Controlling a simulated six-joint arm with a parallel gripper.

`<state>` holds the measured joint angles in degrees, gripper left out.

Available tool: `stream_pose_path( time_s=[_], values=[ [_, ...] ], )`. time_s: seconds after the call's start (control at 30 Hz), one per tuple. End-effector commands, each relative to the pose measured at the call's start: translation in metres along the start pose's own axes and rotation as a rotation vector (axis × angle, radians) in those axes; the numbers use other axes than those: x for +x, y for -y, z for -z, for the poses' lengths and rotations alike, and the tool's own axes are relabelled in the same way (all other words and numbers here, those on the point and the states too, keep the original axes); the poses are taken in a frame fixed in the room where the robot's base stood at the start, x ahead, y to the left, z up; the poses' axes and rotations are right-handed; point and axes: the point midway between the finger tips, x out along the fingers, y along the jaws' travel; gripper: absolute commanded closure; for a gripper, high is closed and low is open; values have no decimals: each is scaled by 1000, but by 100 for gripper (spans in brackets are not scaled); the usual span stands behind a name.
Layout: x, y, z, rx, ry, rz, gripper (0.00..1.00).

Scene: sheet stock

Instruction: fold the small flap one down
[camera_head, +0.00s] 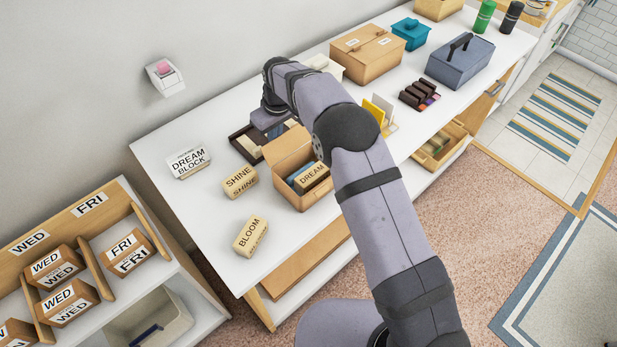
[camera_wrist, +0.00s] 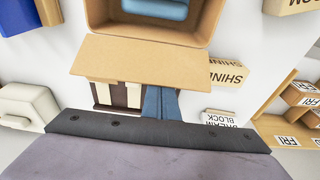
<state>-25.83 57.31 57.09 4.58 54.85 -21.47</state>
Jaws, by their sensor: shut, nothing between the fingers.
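A tan flap (camera_wrist: 140,60) stands out from one rim of the box (camera_wrist: 97,14), raised and not lying over the opening. It shows at the back of the box in the head view (camera_head: 286,147). Whether this is flap one, I cannot tell. My gripper (camera_head: 270,120) is beyond the flap, above the dark tray, and apart from the box. In the wrist view its dark edge (camera_wrist: 155,133) crosses the bottom. It is shut and empty; its fingertips are not clear.
A dark tray (camera_head: 243,149) lies behind the box. A SHINE block (camera_head: 240,182), a BLOOM block (camera_head: 251,236) and a DREAM BLOCK sign (camera_head: 188,162) stand left. A yellow card holder (camera_head: 378,110) is right, beside my arm.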

Motion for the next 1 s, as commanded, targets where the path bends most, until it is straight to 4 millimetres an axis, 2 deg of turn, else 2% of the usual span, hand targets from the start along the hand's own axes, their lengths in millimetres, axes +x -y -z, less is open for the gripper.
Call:
stream_pose_path(
  time_s=[0.67,1.0],
  values=[
    [-12,0,-16,1,1,0,100],
    [-14,0,-18,0,0,0,100]
  ],
)
